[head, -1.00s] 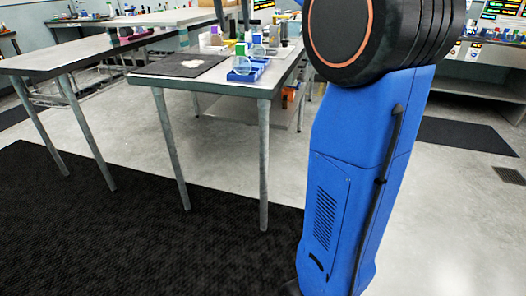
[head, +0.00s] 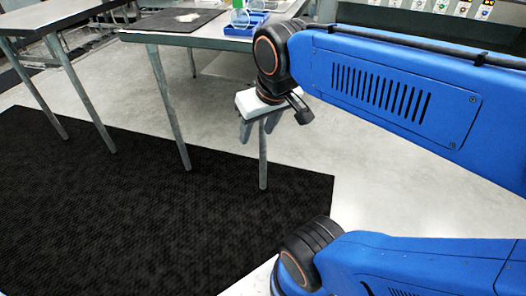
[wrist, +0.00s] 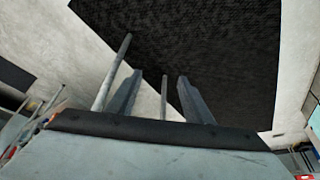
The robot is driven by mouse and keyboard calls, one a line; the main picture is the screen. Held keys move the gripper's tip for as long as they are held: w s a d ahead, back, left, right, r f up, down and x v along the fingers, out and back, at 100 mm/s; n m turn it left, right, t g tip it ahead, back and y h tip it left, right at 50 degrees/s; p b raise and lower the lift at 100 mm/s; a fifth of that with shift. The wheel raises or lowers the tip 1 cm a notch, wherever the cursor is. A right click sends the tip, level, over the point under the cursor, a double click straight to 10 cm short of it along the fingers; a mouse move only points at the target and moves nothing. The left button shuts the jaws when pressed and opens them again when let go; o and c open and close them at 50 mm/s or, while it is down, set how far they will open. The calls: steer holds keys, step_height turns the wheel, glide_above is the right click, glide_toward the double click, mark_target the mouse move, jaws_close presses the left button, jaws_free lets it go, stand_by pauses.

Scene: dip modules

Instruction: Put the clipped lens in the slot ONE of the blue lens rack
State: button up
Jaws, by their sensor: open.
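My gripper (head: 256,138) is open and empty, pointing down in front of the table's right end, below the tabletop level. In the wrist view its two fingers (wrist: 157,88) are apart with only floor and table legs beyond. The slot labels are too small to read.
The table (head: 190,41) has a dark mat (head: 165,22) with a white item on it. Its grey legs (head: 168,105) stand behind and beside my gripper. Another table (head: 45,20) is at the left. A black floor mat (head: 150,200) covers the open floor in front.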

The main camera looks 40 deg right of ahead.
steer(key=s+f, duration=0.3)
steer(key=f, duration=0.2)
steer(key=shift+s+a+n, duration=0.25)
steer(key=shift+a+n, duration=0.15)
